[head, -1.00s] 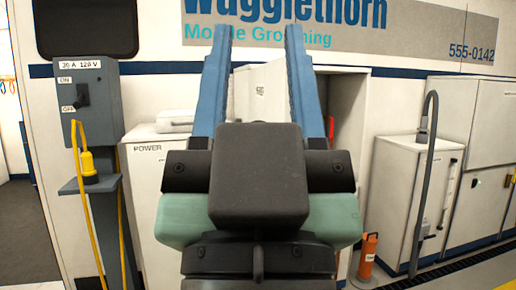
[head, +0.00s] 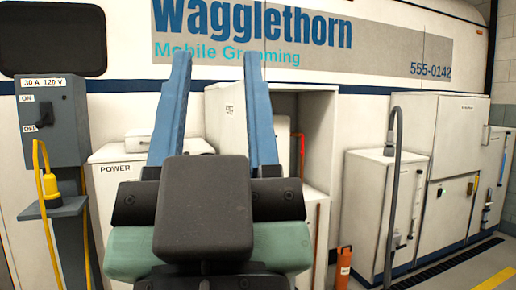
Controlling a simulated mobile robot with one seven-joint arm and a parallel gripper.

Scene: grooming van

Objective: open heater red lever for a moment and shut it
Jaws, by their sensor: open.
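My gripper (head: 216,56) is raised in the middle of the head view, its two blue fingers wide apart with nothing between them. A small red part (head: 299,141), which looks like the lever, shows in the open compartment just right of my right finger. It is small, and its exact position is hard to tell. A thin orange-red line runs down the compartment below it. An off-white panel (head: 226,112), which looks like an open door, stands behind my right finger. My gripper hides part of the compartment, and I cannot make out a heater label.
A grey switch box (head: 62,120) with a yellow plug (head: 49,187) stands at left, beside the POWER cabinet (head: 110,195). An orange cylinder (head: 343,268) stands on the floor. A white cabinet (head: 365,215) with a grey curved pipe (head: 396,170) stands at right.

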